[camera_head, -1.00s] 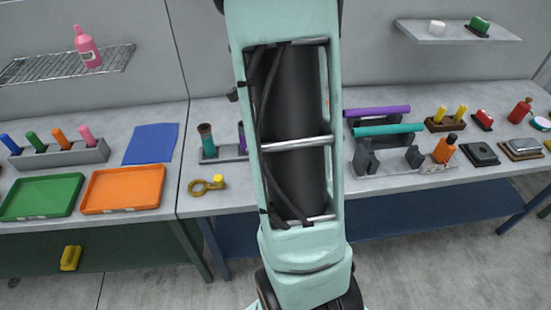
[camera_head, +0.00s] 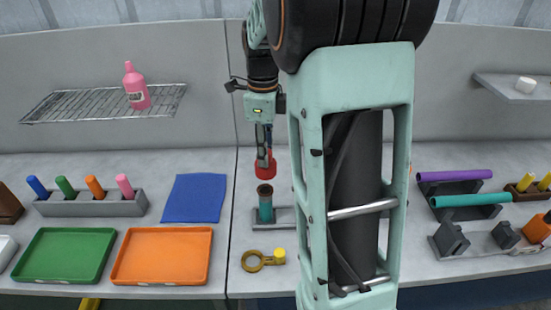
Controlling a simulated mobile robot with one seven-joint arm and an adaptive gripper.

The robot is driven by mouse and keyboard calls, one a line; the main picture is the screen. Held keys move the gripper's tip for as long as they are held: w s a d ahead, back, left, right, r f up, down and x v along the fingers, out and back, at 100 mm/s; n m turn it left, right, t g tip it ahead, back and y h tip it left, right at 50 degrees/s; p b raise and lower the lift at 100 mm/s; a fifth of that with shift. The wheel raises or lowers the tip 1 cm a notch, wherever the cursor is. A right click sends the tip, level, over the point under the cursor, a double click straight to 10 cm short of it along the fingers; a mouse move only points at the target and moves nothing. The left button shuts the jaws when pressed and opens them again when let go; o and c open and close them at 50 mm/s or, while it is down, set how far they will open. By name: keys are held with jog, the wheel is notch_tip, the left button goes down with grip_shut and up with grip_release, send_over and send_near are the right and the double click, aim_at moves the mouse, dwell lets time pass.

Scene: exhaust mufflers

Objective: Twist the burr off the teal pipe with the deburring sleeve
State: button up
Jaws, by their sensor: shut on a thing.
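A short teal pipe (camera_head: 265,210) stands upright in a grey holder (camera_head: 285,217), with a rough brown rim at its top. My gripper (camera_head: 264,153) points down above it and is shut on a red sleeve-like piece (camera_head: 265,168), which I take for the deburring sleeve. The red piece is just above the pipe's brown rim, with a small gap visible between them. The right part of the holder is hidden behind my arm. A longer teal tube (camera_head: 472,200) lies on a rack at the right.
A brass ring tool with a yellow end (camera_head: 254,261) lies in front of the holder. A blue mat (camera_head: 194,198), orange tray (camera_head: 162,256), green tray (camera_head: 65,255) and peg rack (camera_head: 90,205) are to the left. A purple tube (camera_head: 455,175) lies at the right.

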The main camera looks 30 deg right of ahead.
jog(key=shift+w+a, duration=0.15)
jog(key=shift+w, duration=0.15)
jog(key=shift+s+f+b, duration=0.15)
jog(key=shift+f+b, duration=0.5)
jog(key=shift+b, duration=0.05)
jog(key=shift+f+b, duration=1.75)
jog(key=shift+f, duration=0.45)
jog(key=shift+f+b, duration=1.05)
jog(key=shift+f, duration=1.05)
jog(key=n, duration=0.5)
jog(key=shift+n+p, duration=0.3)
jog(key=shift+n, duration=0.1)
